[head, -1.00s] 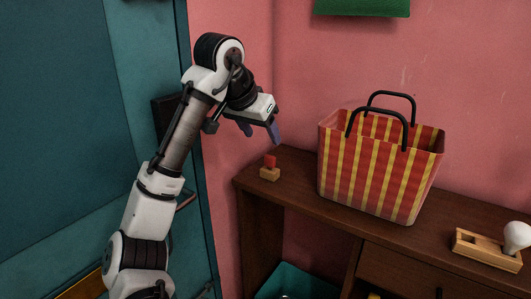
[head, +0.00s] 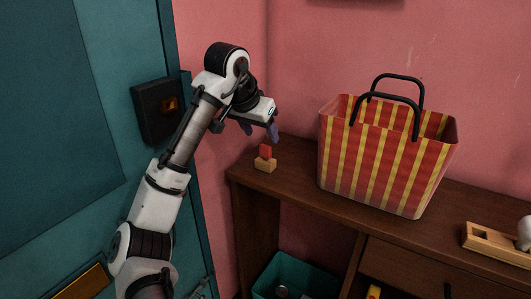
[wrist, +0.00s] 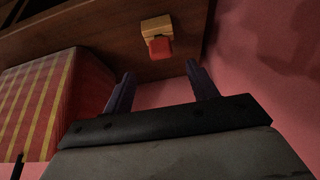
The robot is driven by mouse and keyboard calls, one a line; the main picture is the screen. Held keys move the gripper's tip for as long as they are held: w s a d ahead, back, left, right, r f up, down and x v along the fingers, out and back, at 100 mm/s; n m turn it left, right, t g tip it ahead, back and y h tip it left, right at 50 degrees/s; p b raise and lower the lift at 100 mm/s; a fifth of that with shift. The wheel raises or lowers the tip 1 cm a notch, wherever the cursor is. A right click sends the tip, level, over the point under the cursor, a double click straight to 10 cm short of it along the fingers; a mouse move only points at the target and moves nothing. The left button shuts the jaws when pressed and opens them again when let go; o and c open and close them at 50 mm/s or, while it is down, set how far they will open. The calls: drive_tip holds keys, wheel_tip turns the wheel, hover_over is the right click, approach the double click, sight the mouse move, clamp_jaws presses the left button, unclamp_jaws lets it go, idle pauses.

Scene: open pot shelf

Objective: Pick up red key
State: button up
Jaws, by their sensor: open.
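The red key (head: 265,151) stands upright in a small wooden block (head: 265,165) at the left end of the dark wooden shelf top. My gripper (head: 260,131) is open and empty, above and slightly behind the key in the head view, apart from it. In the wrist view the red key (wrist: 160,48) and its block (wrist: 156,26) show beyond the gap between my two fingers (wrist: 159,88). The key's lower end is hidden in the block.
A red and yellow striped bag (head: 385,155) with black handles stands right of the key. A wooden holder (head: 497,245) with a white bulb-shaped thing (head: 524,233) is farther right. A pink wall is close behind. A teal bin (head: 298,275) sits below.

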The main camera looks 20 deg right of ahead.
sight(264, 146)
drive_tip(key=x, duration=0.5)
drive_tip(key=shift+a+f, duration=0.15)
drive_tip(key=shift+a, duration=0.1)
drive_tip(key=shift+c, duration=0.5)
drive_tip(key=c, duration=1)
